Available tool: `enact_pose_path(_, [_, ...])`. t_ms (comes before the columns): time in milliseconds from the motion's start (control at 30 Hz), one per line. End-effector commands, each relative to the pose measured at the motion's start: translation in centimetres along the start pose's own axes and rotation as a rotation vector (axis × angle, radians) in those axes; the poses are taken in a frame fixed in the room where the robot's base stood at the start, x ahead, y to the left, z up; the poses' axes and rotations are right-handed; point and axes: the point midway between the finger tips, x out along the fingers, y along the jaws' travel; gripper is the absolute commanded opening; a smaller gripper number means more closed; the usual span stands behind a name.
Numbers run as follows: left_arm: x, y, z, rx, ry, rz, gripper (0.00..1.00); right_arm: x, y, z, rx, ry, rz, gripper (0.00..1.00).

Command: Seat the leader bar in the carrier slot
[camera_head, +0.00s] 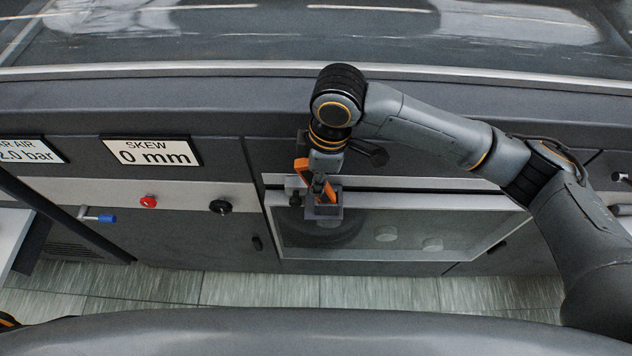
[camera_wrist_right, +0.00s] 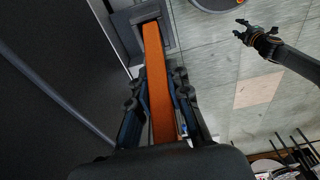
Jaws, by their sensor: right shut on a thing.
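An orange leader bar (camera_wrist_right: 158,85) is held between the fingers of my right gripper (camera_head: 322,183), which is shut on it. In the wrist view, the bar runs away from the gripper to a grey square carrier slot (camera_wrist_right: 168,38). Its far end overlaps the slot's opening; how deep it sits I cannot tell. In the head view, the grey carrier (camera_head: 323,212) is just below the gripper, and orange bar parts (camera_head: 302,166) show beside the fingers. My left gripper (camera_wrist_right: 240,29) shows small at the upper right of the wrist view, its fingers spread and empty.
A dark machine front with a glazed panel (camera_head: 400,232) stands behind the carrier. To the left are a SKEW sign (camera_head: 151,152), a red knob (camera_head: 148,201), a black knob (camera_head: 220,207) and a blue-ended lever (camera_head: 106,218). The tiled floor (camera_wrist_right: 240,60) below looks mostly clear.

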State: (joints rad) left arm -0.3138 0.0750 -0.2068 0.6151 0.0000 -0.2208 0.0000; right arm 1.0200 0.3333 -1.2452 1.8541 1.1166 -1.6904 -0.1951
Motion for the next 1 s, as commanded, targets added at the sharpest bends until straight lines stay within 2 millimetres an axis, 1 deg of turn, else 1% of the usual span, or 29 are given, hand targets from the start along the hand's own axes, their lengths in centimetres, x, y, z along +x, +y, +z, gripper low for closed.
enact_pose_path(33, [1.2, -1.0, -0.2, 0.001, 0.004, -0.012, 0.4, 1.6, -0.3, 0.6, 0.005, -0.013, -0.009, 0.0])
enact_pose_path(133, [1.3, -2.5, -1.2, -0.001, 0.016, -0.03, 0.4, 1.5, -0.3, 0.6, 0.005, -0.013, -0.007, 0.0])
enact_pose_path(200, [1.1, -2.8, -2.0, -0.003, 0.028, -0.033, 0.4, 1.4, -0.3, 0.6, 0.006, -0.015, -0.007, 0.0])
enact_pose_path(300, [1.1, -2.3, -2.4, -0.005, 0.034, -0.028, 0.4, 1.3, -0.3, 0.7, 0.007, -0.016, -0.008, 0.0])
enact_pose_path(333, [1.1, -2.0, -2.3, -0.006, 0.033, -0.024, 0.4, 1.3, -0.3, 0.7, 0.007, -0.016, -0.008, 0.24])
enact_pose_path(367, [1.1, -1.6, -2.2, -0.007, 0.032, -0.02, 0.4, 1.3, -0.3, 0.7, 0.006, -0.016, -0.008, 0.3])
enact_pose_path(400, [1.1, -1.1, -2.1, -0.009, 0.03, -0.014, 0.4, 1.2, -0.3, 0.6, 0.006, -0.015, -0.007, 0.38])
enact_pose_path(433, [1.1, -0.7, -1.9, -0.009, 0.028, -0.009, 0.4, 1.2, -0.2, 0.6, 0.006, -0.014, -0.007, 0.41])
enact_pose_path(500, [1.0, -0.1, -1.6, -0.009, 0.023, -0.002, 0.4, 1.1, -0.2, 0.5, 0.005, -0.012, -0.006, 0.41])
enact_pose_path(567, [1.0, 0.1, -1.4, -0.006, 0.02, 0.001, 0.4, 1.1, -0.2, 0.5, 0.004, -0.011, -0.005, 0.41])
enact_pose_path(767, [1.1, -0.3, -1.1, -0.003, 0.016, -0.004, 0.4, 0.8, -0.2, 0.4, 0.003, -0.008, -0.003, 0.41])
enact_pose_path(867, [1.5, -0.5, -1.0, -0.002, 0.016, -0.006, 0.4, -0.2, -0.1, 0.3, 0.002, -0.005, 0.0, 0.41])
enact_pose_path(967, [2.1, -0.6, -1.0, -0.002, 0.015, -0.007, 0.4, -1.8, -0.1, 0.3, 0.0, -0.004, 0.002, 0.41])
enact_pose_path(1000, [2.3, -0.6, -0.9, -0.002, 0.015, -0.008, 0.4, -2.7, 0.0, 0.3, 0.001, -0.004, 0.003, 0.41])
